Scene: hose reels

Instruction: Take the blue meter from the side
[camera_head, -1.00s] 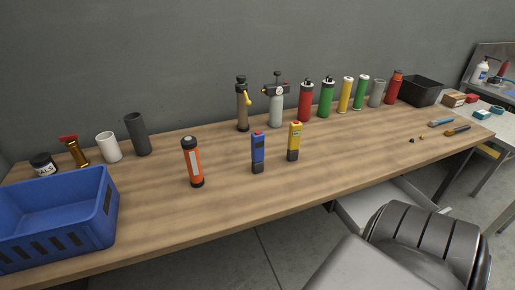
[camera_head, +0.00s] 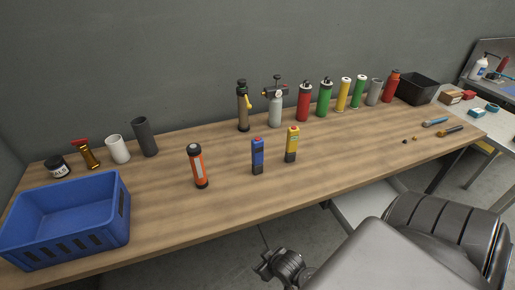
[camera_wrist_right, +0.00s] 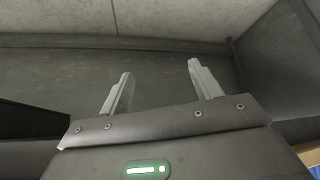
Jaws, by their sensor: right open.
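The blue meter (camera_head: 257,157) stands upright on the wooden table (camera_head: 225,210) near its front edge, with a red top and a dark lower part. A similar yellow meter (camera_head: 292,145) stands close to its right. In the head view, a dark end part of my right arm (camera_head: 282,268) shows below the table's front edge, apart from the meter. In the right wrist view my right gripper (camera_wrist_right: 160,70) has its two fingers spread with nothing between them. The meter is not in that view. My left gripper is not in view.
An orange flashlight (camera_head: 198,166) stands left of the blue meter. A blue crate (camera_head: 66,240) is at the left front. Several cylinders and a black bin (camera_head: 417,88) line the back. Bare table lies in front of and behind the meters.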

